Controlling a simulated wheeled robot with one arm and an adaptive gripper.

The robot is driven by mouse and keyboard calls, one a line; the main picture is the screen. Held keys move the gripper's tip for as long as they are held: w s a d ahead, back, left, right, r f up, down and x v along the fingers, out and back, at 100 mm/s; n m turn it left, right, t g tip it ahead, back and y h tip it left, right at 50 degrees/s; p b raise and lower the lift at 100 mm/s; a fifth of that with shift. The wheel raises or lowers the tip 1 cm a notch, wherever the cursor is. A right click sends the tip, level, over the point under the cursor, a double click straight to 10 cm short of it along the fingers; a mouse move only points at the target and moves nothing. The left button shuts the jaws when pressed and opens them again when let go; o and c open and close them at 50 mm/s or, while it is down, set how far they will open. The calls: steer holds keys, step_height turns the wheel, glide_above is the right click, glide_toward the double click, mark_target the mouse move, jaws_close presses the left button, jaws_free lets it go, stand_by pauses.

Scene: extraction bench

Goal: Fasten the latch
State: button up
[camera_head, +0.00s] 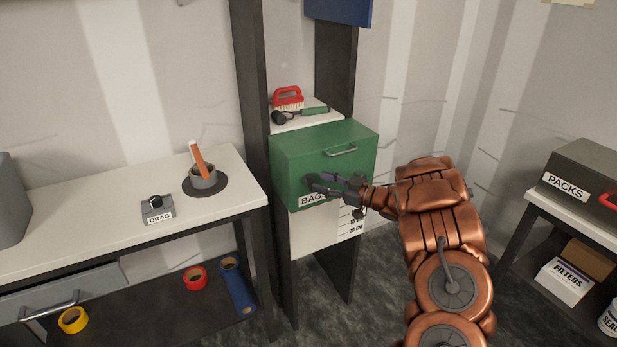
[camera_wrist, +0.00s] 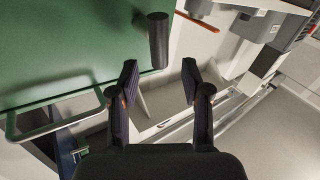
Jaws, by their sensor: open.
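My gripper (camera_head: 314,184) is at the lower left of that front and covers part of the label. In the wrist view the open, empty fingers (camera_wrist: 158,90) point at a dark cylindrical knob (camera_wrist: 158,42), which stands out by the edge of the green face (camera_wrist: 70,45). The knob lies just beyond the fingertips, apart from them; it may be the latch. The handle shows at the wrist view's lower left.
A red brush (camera_head: 288,97) and a green-handled tool (camera_head: 300,114) lie behind the box. Dark posts (camera_head: 253,100) flank the shelf. A bench (camera_head: 90,222) at left holds a DRAG block (camera_head: 157,211) and a cup (camera_head: 203,177). A PACKS box (camera_head: 585,175) is at right.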

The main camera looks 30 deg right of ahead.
mark_target(310, 179)
steer(key=shift+p+x, duration=0.6)
steer(key=shift+x, duration=1.95)
steer(key=shift+c, duration=0.2)
jaws_close()
